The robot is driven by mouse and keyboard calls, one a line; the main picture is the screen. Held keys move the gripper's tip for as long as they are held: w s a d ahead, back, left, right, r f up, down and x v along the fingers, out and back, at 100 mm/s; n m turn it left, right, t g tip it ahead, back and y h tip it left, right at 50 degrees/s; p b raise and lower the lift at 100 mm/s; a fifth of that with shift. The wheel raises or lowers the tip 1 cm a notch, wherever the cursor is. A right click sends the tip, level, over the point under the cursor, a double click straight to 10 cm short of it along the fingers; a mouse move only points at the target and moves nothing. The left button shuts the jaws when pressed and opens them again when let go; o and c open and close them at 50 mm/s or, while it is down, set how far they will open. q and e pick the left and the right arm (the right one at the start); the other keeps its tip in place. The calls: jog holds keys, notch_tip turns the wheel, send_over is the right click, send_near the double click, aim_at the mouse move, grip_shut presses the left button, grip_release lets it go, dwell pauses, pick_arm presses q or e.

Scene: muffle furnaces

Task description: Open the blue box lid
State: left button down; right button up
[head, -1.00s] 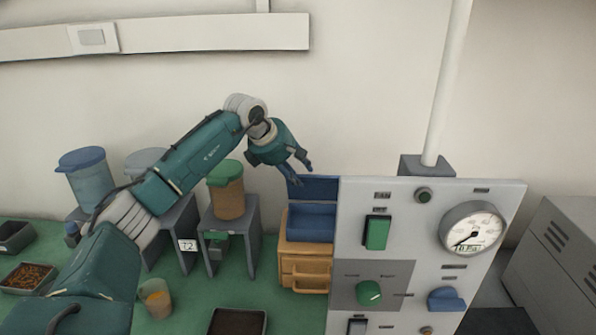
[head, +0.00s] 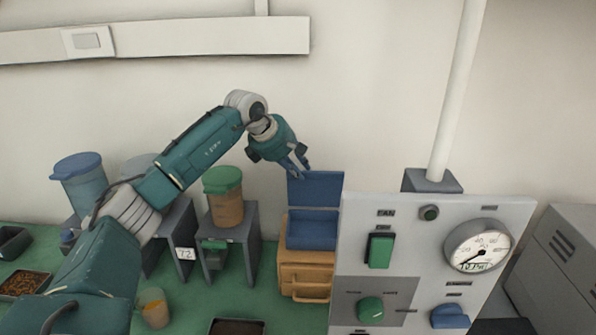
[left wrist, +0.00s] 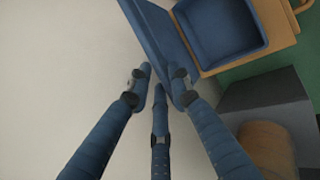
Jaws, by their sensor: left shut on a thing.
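The blue box (head: 312,232) sits on a wooden drawer unit, left of the grey control panel. Its lid (head: 318,190) stands upright at the back, and the inside of the box shows. In the left wrist view the lid (left wrist: 160,25) and the open box (left wrist: 222,35) are at the top. My left gripper (head: 301,173) is at the lid's upper left corner. Its fingers (left wrist: 165,75) are drawn together at the lid's edge, shut on it. My right gripper is not in view.
The control panel (head: 410,290) with a gauge (head: 478,246) stands close to the right of the box. A green-lidded container (head: 226,200) on a grey stand (head: 246,240) is to the left. The wall is behind. A cup (head: 154,308) stands on the green bench.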

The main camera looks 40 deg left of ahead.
pick_arm(q)
jog(key=c, duration=1.9)
grip_release()
jog(key=shift+s+d, duration=0.15)
jog(key=shift+s, duration=0.1)
jog(key=shift+o, duration=1.2)
jog(key=shift+s, duration=0.1)
jog(key=shift+w+f, duration=0.15)
jog(key=shift+w, duration=0.05)
jog(key=shift+s+r, duration=0.1)
jog(key=shift+r, duration=0.1)
jog(key=v, duration=1.1)
jog(key=shift+r, duration=0.25)
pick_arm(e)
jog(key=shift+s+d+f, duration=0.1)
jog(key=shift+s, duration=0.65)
